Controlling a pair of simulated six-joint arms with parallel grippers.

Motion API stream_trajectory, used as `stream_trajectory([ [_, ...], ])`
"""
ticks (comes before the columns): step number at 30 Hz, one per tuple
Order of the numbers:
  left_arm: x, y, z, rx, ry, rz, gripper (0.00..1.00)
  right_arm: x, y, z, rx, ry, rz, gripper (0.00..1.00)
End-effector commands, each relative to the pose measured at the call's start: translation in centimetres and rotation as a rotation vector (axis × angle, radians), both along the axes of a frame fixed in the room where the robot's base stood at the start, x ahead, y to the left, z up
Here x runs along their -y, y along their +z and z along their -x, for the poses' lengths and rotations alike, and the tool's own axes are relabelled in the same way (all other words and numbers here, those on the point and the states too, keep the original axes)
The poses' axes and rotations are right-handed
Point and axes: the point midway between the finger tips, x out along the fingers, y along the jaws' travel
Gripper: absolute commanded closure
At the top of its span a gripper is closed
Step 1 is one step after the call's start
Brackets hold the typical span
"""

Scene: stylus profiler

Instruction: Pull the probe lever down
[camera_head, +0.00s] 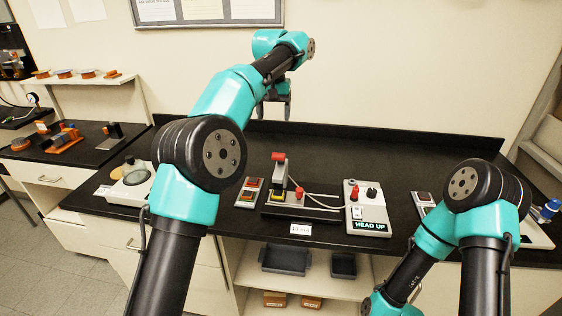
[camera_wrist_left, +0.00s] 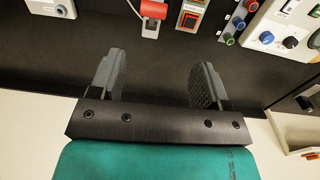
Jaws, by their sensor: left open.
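The stylus profiler (camera_head: 300,213) stands on the black bench. It has a tall grey part with a red cap (camera_head: 278,157) and a lower red knob (camera_head: 299,190) on a white post. I cannot tell for sure which of these is the probe lever. In the left wrist view a red handle on a pale bracket (camera_wrist_left: 152,14) is at the top edge, partly cut off. My left gripper (camera_head: 274,112) hangs above and behind the profiler, apart from it. Its fingers are open and empty in the left wrist view (camera_wrist_left: 156,75). My right gripper is out of view.
A control box (camera_head: 369,208) reading "HEAD UP" stands right of the profiler, with a white cable between. A small panel with coloured buttons (camera_head: 250,192) is left of it. A white device (camera_head: 130,185) sits farther left. The bench behind is clear.

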Motion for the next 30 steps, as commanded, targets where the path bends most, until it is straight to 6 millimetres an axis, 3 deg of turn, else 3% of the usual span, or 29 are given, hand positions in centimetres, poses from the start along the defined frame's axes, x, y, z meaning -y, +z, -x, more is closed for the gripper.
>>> stream_trajectory([
  [4,1.4,1.0,0.3,0.016,-0.004,-0.025,0.3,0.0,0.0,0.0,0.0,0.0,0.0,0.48],
  [17,1.3,0.6,0.2,0.013,-0.004,-0.024,0.3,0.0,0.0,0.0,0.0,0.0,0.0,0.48],
  [26,1.2,-1.7,0.3,0.013,-0.003,-0.024,0.3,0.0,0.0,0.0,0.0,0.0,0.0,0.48],
  [30,1.3,-3.6,0.3,0.012,-0.003,-0.025,0.3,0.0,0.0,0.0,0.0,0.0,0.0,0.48],
])
